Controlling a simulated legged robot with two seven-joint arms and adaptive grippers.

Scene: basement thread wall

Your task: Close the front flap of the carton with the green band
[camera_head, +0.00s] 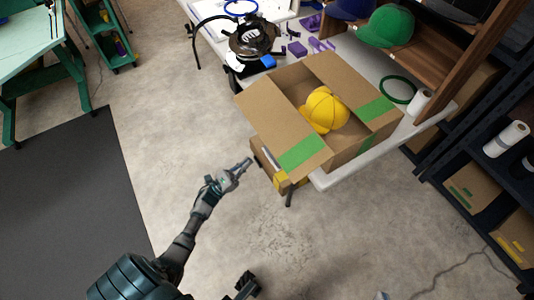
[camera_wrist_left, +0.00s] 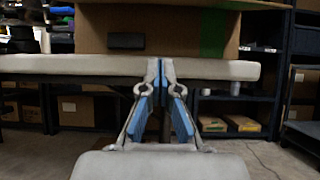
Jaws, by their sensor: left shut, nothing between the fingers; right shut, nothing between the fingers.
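The carton (camera_head: 345,148) stands open at the near end of the white table, with a green band across it. Its front flap (camera_head: 270,122) hangs outward toward me, with green tape (camera_head: 300,153) near one end. A yellow cap (camera_head: 325,108) is inside the carton. My left gripper (camera_head: 247,162) is shut and empty, in front of the flap and apart from it. In the left wrist view its closed fingers (camera_wrist_left: 161,63) point at the table edge and the carton's cardboard (camera_wrist_left: 160,20). A small tip of my right gripper (camera_head: 383,296) shows at the bottom edge, shut and empty.
The white table (camera_head: 440,116) holds a green ring (camera_head: 397,90), a white roll (camera_head: 420,102) and a dark round device (camera_head: 254,38). Wooden shelves with caps stand behind. The floor in front is clear.

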